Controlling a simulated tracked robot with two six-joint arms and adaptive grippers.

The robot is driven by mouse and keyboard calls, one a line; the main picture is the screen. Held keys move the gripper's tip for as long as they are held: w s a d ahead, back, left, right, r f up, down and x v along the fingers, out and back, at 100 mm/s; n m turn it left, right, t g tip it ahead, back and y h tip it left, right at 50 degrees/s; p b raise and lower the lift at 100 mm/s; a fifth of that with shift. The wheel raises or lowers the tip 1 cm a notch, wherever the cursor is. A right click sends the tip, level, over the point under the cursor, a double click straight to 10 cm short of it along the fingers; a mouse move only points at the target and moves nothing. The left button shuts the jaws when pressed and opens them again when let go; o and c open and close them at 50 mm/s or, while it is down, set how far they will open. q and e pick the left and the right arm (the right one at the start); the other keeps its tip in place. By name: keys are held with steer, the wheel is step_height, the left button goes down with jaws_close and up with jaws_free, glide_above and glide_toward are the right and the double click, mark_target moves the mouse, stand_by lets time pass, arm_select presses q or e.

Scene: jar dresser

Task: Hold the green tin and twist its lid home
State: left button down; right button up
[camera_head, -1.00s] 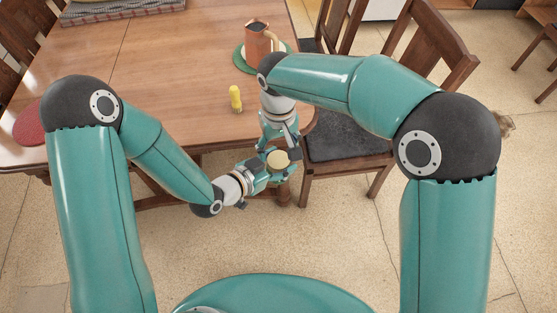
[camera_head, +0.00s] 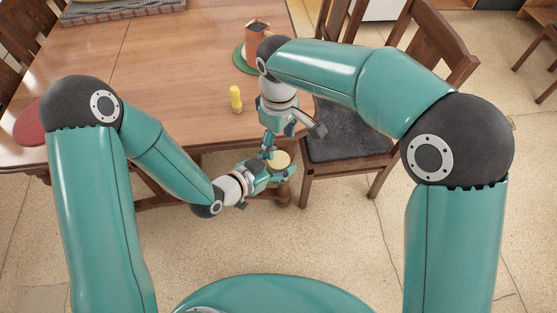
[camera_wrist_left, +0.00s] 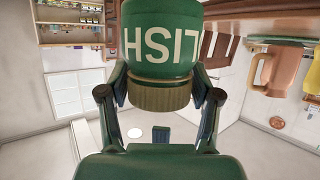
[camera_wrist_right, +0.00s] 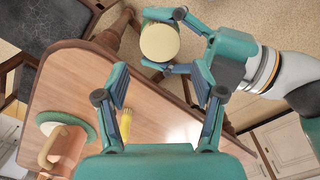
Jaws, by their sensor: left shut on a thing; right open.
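The green tin (camera_wrist_left: 158,40) with pale lettering hangs upside down in the left wrist view. Its ribbed gold lid (camera_wrist_left: 160,97) sits against it with no gap that I can see. From above, the lid's pale round top shows in the head view (camera_head: 279,160) and the right wrist view (camera_wrist_right: 160,42). My left gripper (camera_wrist_left: 160,92) is shut on the tin, one finger on each side, beyond the table's front edge. My right gripper (camera_head: 293,140) is open and empty, above and apart from the lid; its spread fingers show in the right wrist view (camera_wrist_right: 160,90).
The wooden table (camera_head: 150,75) holds a yellow bottle-like item (camera_head: 235,99), a copper pitcher (camera_head: 256,42) on a green mat (camera_head: 239,60) and a red round mat (camera_head: 30,124). A chair with a dark seat (camera_head: 350,140) stands close to the right of my grippers.

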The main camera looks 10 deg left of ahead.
mark_target(278, 160)
steer(key=shift+f, duration=3.9)
steer(key=c, duration=1)
steer(key=m, duration=0.6)
steer(key=shift+m, duration=0.3)
steer(key=o, duration=1.3)
